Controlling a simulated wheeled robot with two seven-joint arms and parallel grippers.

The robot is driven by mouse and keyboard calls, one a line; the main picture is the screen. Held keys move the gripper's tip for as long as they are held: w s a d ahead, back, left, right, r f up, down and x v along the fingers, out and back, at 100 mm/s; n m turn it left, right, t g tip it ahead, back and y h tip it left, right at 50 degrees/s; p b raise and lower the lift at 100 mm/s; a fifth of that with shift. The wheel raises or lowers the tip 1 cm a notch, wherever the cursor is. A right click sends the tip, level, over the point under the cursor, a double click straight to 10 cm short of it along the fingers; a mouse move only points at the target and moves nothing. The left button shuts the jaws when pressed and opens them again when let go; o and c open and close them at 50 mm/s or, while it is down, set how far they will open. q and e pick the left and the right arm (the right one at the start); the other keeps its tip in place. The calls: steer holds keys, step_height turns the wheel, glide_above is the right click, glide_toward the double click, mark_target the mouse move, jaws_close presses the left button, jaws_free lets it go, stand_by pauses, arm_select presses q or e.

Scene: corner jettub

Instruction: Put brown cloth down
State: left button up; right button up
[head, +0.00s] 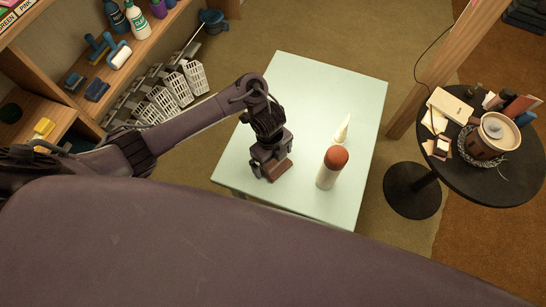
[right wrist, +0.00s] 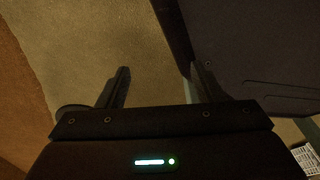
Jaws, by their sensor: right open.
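The brown cloth (head: 277,173) shows in the head view as a small folded brown block at the left part of the pale green table (head: 300,85). My left gripper (head: 270,164) points down right over the cloth, at its fingertips. The gripper's own body hides the fingers, so I cannot tell whether they are closed on the cloth. I also cannot tell whether the cloth rests on the tabletop or is just above it. My right gripper (right wrist: 155,85) shows in the right wrist view, open and empty, with floor and a dark surface beyond it.
A white bottle with a red-brown cap (head: 327,175) and a pale cone-shaped thing (head: 342,130) stand on the table, right of my left gripper. A crowded round black side table (head: 480,185) is at the right. Shelves (head: 150,40) stand at the left. The table's far part is clear.

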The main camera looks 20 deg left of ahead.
arm_select(q)
steer(key=shift+r, duration=0.3)
step_height(320, 180, up, 4)
steer(key=p, duration=0.3)
steer(key=shift+w+a+f, duration=0.1)
steer(key=shift+w+a, duration=0.05)
step_height(320, 180, up, 8)
steer(key=p, duration=0.5)
steer(key=shift+a, duration=0.35)
arm_select(e)
steer(key=s+d+r, duration=0.1)
steer(key=s+r, duration=0.4)
steer(key=r, duration=0.1)
arm_select(q)
steer(key=shift+f, duration=0.15)
arm_select(e)
steer(key=shift+s, duration=0.1)
